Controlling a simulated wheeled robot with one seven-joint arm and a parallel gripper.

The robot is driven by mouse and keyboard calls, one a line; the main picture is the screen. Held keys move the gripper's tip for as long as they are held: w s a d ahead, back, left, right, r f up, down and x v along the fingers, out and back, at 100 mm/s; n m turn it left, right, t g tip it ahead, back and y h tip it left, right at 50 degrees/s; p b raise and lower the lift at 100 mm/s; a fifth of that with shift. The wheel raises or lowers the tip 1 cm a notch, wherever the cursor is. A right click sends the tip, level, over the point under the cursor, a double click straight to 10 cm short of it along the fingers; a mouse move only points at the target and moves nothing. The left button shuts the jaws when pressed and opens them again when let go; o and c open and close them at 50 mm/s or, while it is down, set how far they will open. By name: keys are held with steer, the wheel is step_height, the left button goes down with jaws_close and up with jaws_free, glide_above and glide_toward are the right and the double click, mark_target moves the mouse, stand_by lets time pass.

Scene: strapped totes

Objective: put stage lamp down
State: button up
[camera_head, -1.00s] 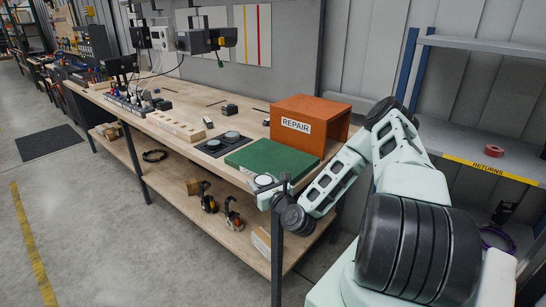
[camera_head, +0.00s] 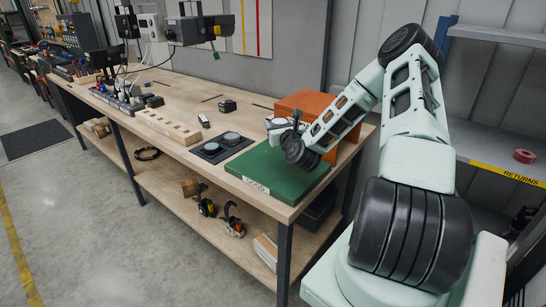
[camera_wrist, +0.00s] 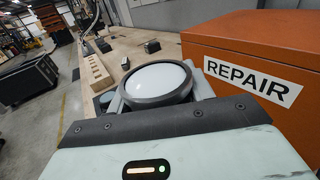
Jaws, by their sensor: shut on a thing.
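My gripper (camera_head: 282,124) is shut on the stage lamp (camera_wrist: 157,82), which has a round pale lens in a dark ring. In the head view the lamp (camera_head: 279,122) is small and partly hidden by my wrist. It shows over the back of a green mat (camera_head: 270,182) on the bench, in front of the orange REPAIR box (camera_head: 300,101). In the wrist view the box (camera_wrist: 240,45) stands close on the right. I cannot tell the lamp's height above the mat.
A dark pad with two round discs (camera_head: 221,148) lies left of the mat. A wooden block with holes (camera_head: 168,127) and small black items are farther left. A grey shelf marked RETURNS (camera_head: 500,172) is at right. Black-and-orange clamps (camera_head: 233,222) lie on the lower shelf.

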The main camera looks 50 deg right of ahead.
steer(key=f, duration=0.3)
steer(key=f+p, duration=0.1)
steer(key=shift+w+d+f, duration=0.15)
steer(key=shift+w+f, duration=0.15)
steer(key=shift+w, duration=0.1)
steer(key=shift+f+p, duration=0.65)
steer(key=shift+f, duration=2)
steer(key=shift+f, duration=0.2)
steer(key=o, duration=1.1)
steer(key=shift+r, duration=0.1)
